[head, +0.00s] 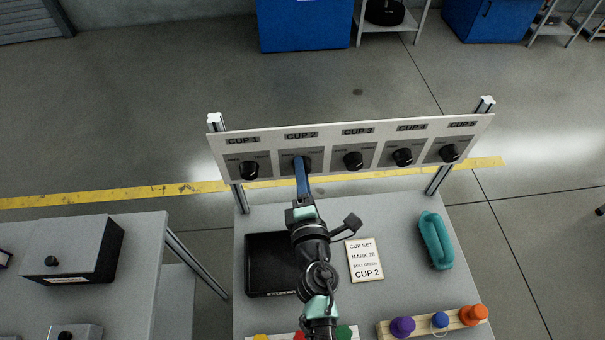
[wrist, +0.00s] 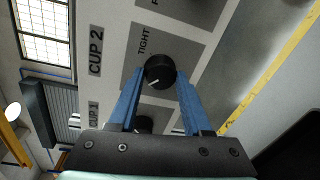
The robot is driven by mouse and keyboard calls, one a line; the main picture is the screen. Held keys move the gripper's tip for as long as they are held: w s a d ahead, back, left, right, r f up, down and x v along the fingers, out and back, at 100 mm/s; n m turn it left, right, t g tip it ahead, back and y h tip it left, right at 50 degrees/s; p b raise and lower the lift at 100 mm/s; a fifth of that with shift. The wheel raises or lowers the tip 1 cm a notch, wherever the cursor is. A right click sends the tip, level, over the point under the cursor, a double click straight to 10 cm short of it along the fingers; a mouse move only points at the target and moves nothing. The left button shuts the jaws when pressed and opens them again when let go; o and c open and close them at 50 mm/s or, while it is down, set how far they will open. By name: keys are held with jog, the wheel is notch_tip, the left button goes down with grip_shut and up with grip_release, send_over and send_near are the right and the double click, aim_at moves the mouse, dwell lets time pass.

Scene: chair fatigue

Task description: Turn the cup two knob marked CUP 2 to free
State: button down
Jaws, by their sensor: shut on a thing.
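The CUP 2 knob (wrist: 160,70) is round and black, on a grey plate of the upright white panel (head: 330,172). Its white pointer mark points to the lower left in the wrist view, away from the word TIGHT (wrist: 143,40). The other word on this plate is hidden behind a finger. My gripper (wrist: 160,76) has its blue fingers on either side of the knob and is shut on it. In the head view my gripper (head: 302,172) reaches the panel under the CUP 2 label (head: 301,135) and partly covers the knob.
Similar black knobs flank it: CUP 1 (head: 249,170) to the left, CUP 3 (head: 353,161) to the right. On the table below lie a black tray (head: 265,285), a CUP 2 card (head: 364,259) and a teal object (head: 436,240). Metal posts hold the panel.

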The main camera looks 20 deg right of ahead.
jog(key=shift+c, duration=1.7)
grip_release()
jog(key=b+v, duration=0.2)
jog(key=v, duration=1.1)
